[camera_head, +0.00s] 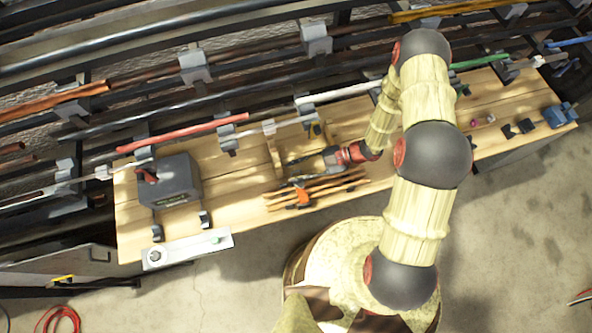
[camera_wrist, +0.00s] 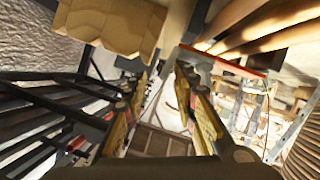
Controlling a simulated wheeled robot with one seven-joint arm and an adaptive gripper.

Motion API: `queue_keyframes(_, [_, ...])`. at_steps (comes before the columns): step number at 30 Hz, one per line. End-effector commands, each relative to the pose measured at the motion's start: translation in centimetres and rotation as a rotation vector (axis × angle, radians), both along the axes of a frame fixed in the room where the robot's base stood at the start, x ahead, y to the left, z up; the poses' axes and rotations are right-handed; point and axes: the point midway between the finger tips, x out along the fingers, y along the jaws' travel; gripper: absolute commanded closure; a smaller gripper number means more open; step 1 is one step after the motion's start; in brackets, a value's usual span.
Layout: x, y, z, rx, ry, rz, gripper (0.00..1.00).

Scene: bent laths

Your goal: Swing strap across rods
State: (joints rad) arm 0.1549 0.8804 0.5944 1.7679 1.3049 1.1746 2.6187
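A bundle of thin wooden rods (camera_head: 335,187) lies on the wooden bench, resting in a low holder. An orange piece (camera_head: 303,196), possibly the strap or its fitting, sits at the rods' left part; its exact shape is too small to tell. My gripper (camera_head: 298,169) is just above the rods in the picture, pointing left. In the wrist view its two fingers (camera_wrist: 160,82) stand apart with nothing seen between them. Several brown rods (camera_wrist: 255,28) run across the upper right of the wrist view. I cannot make out a strap there.
A grey box (camera_head: 178,181) with a red handle stands on the bench (camera_head: 245,197) at left. A metal plate (camera_head: 187,249) lies at its front edge. A rack of long bars (camera_head: 150,85) fills the back. A wooden block (camera_wrist: 108,22) hangs over the wrist view.

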Motion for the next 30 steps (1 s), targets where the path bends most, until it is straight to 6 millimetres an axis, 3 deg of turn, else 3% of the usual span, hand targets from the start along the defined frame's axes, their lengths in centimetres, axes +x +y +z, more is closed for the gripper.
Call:
queue_keyframes(11, [0.1, -0.6, 0.2, -0.001, -0.001, -0.002, 0.77])
queue_keyframes(24, [1.3, -7.9, 3.0, -0.002, 0.000, -0.003, 0.77])
queue_keyframes(30, [1.6, -10.3, 4.0, -0.001, 0.000, -0.002, 0.77])
